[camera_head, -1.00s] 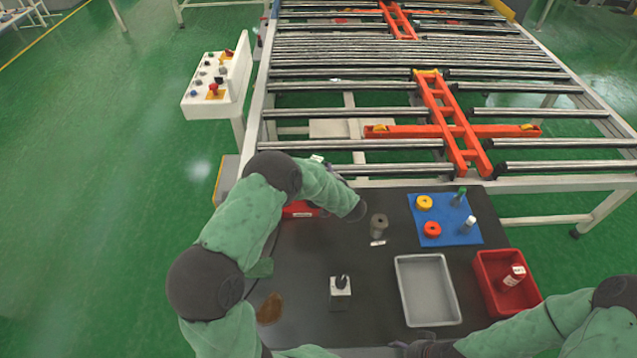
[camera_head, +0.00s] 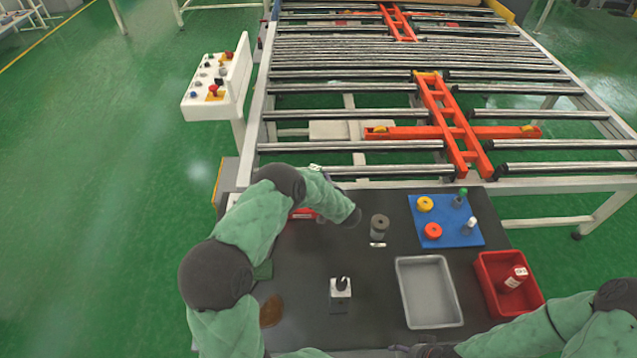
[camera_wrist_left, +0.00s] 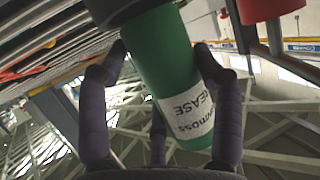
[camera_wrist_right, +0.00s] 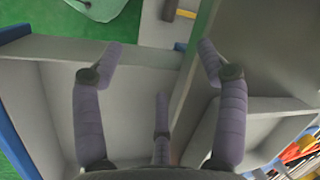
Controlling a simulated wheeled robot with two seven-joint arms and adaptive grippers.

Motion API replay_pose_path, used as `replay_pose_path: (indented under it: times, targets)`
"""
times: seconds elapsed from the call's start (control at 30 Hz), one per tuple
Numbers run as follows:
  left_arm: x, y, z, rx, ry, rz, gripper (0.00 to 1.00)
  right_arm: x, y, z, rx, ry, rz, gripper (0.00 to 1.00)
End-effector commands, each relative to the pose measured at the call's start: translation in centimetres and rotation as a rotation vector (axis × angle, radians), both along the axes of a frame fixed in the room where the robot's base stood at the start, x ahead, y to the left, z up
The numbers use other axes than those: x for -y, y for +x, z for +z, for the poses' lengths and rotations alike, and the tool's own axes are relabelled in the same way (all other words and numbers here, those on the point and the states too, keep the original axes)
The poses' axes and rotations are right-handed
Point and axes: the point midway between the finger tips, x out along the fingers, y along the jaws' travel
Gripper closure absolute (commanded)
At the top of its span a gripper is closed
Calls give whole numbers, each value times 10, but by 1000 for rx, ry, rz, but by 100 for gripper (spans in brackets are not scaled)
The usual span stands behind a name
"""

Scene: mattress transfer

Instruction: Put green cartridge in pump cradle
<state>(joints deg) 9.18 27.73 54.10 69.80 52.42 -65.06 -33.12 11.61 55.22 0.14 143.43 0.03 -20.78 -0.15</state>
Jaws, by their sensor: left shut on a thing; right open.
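The green cartridge (camera_wrist_left: 165,75), with a white GREASE label, is between the fingers of my left gripper (camera_wrist_left: 162,55) in the left wrist view. The gripper is shut on it. A dark round part covers its upper end; I cannot tell if this is a cap or a holder. In the head view my left gripper (camera_head: 350,215) is over the table's far left, and my arm hides the cartridge. I cannot clearly make out the pump cradle. My right gripper (camera_wrist_right: 160,62) is open and empty; in the head view its dark hand shows at the bottom edge.
The dark table (camera_head: 290,335) holds a grey-brown cylinder (camera_head: 379,226), a small block with a black knob (camera_head: 340,290), a grey tray (camera_head: 430,323), a red bin (camera_head: 487,266) with a red bottle, and a blue mat (camera_head: 470,236) with rings and bottles. A roller conveyor stands behind.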

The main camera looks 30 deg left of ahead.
Motion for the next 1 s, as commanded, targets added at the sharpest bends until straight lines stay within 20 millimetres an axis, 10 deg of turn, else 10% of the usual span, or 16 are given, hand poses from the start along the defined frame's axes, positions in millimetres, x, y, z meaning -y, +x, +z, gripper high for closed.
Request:
replay_pose_path:
  times: [0.43, 0.47, 0.53, 1.0]
  targets:
    - [0, 0, -9, 1, 1, 0, 81, 0, 0, -7, 0, 0, 0, 27]
    - [0, 0, -10, -1, 0, 0, 26, 0, 0, -7, 0, 0, 0, 27]
    - [0, -1, -10, -2, -1, 0, 11, 0, 0, -7, 0, 0, 0, 27]
    - [1, -2, -9, -6, -2, 0, 11, 0, 0, -5, 0, 0, 0, 27]
